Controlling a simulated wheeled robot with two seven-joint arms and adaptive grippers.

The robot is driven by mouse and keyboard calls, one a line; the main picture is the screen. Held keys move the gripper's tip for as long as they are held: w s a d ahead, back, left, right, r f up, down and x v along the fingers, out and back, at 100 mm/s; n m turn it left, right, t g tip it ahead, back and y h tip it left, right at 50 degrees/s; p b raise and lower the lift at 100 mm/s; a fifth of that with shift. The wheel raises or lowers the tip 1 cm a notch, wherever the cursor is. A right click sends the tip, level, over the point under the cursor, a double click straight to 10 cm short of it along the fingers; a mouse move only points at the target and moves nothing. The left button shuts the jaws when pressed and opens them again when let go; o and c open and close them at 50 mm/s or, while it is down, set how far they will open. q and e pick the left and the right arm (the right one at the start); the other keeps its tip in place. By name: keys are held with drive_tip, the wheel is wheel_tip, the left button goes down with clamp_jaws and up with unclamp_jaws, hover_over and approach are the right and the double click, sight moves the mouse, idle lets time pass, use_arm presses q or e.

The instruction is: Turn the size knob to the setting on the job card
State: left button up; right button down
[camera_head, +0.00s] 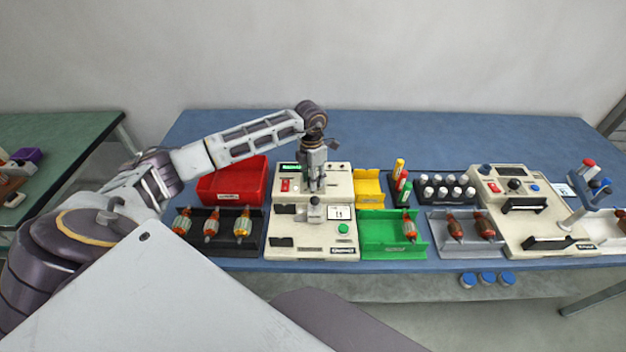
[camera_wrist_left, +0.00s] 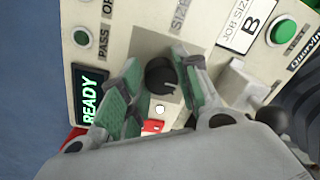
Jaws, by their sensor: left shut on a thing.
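The black size knob (camera_wrist_left: 160,74) sits on the cream tester panel, between the green-padded fingers of my left gripper (camera_wrist_left: 157,64). In the head view my left gripper (camera_head: 316,187) points straight down onto the cream tester (camera_head: 286,222) and hides the knob. It is shut on the knob. My right gripper is not in view.
The display (camera_wrist_left: 90,97) reads "READY" in green. A red switch (camera_head: 285,185) and a green button (camera_head: 343,228) are close by. A red bin (camera_head: 232,186), a black tray with armatures (camera_head: 212,242), a yellow bin (camera_head: 369,186) and a green tray (camera_head: 384,240) flank the tester.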

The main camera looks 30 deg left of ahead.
use_arm(q)
drive_tip(key=o, duration=1)
wheel_tip(320, 180, up, 12)
drive_tip(key=shift+w+a, duration=0.15)
drive_tip(key=shift+a, duration=0.15)
idle(0.4)
idle(0.6)
